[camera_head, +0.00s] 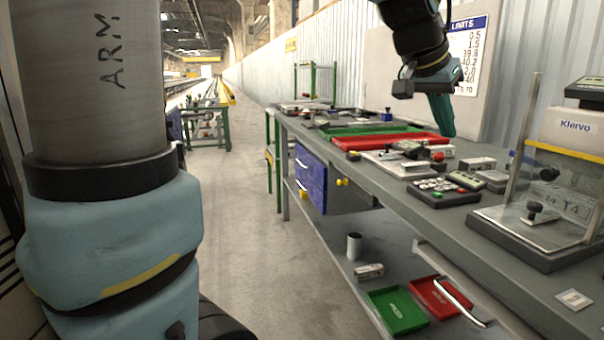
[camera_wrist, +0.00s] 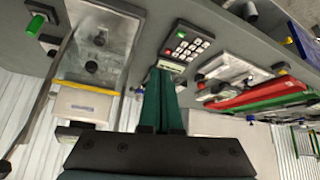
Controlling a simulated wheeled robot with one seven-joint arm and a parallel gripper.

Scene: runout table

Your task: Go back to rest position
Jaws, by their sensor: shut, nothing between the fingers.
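My gripper (camera_head: 441,115) hangs in the air above the runout table (camera_head: 345,152), at the upper right of the head view. Its teal fingers are together and hold nothing. They also show in the middle of the wrist view (camera_wrist: 162,85), pointing toward the table's gear. The gripper is apart from everything on the tabletop. My arm's large link fills the left side of the head view.
A weighing stand marked Klervo (camera_head: 575,126) with clear panels stands at the right. A keypad device (camera_head: 445,190), a red tray (camera_head: 390,140) and a green tray (camera_head: 370,129) lie on the tabletop. Green (camera_head: 397,311) and red (camera_head: 440,297) bins sit on the lower shelf. The aisle floor (camera_head: 237,200) is clear.

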